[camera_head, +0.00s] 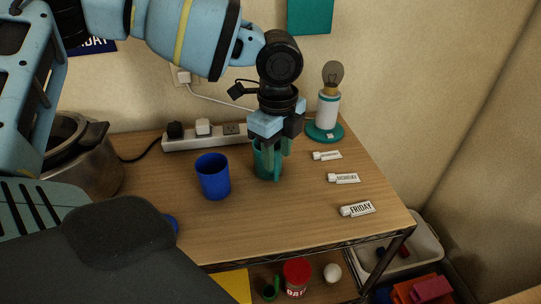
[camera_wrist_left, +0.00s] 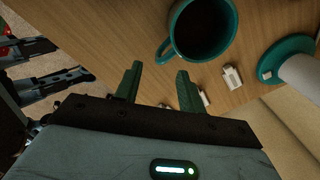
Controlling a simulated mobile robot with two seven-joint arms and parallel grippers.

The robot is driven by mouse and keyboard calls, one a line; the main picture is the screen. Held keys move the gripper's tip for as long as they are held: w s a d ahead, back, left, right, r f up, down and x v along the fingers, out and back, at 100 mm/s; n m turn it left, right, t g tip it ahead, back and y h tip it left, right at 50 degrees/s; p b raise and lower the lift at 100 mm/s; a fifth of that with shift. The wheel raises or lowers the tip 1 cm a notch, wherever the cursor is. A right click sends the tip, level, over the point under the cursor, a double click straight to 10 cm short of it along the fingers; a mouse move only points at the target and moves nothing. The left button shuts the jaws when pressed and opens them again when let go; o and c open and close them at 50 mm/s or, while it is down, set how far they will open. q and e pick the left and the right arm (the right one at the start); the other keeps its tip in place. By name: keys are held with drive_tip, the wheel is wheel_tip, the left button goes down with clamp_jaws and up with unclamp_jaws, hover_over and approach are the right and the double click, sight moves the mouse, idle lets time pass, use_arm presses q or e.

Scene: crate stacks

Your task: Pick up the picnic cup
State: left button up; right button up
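Two cups stand upright on the wooden table, and I cannot tell for sure which is the picnic cup. One is a plain blue cup (camera_head: 213,178) left of my gripper in the head view. The other is a teal mug (camera_head: 260,165), partly hidden behind the fingers of my left gripper (camera_head: 281,164). In the left wrist view the mug (camera_wrist_left: 203,28) shows a dark inside, and its handle lies just beyond the fingertips. The left gripper (camera_wrist_left: 160,72) is open, with nothing visible between its green fingers.
A power strip (camera_head: 190,143) lies behind the cups. A lamp with a teal base (camera_head: 325,133) stands behind right. Several small labelled tubes (camera_head: 358,209) lie on the right. A metal pot (camera_head: 85,160) stands left. A lower shelf holds a red-lidded jar (camera_head: 297,276).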

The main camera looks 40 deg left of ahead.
sight(277, 169)
use_arm(q)
drive_tip(key=shift+s, duration=0.1)
drive_tip(key=shift+d+f, duration=0.1)
drive_tip(key=shift+f, duration=0.2)
drive_tip(key=shift+w+f+p, duration=0.15)
drive_tip(key=shift+f, duration=1.65)
drive_tip(key=shift+w+f+p, duration=0.1)
drive_tip(key=shift+f+p, duration=0.05)
drive_tip(key=shift+f, duration=1.65)
clamp_jaws()
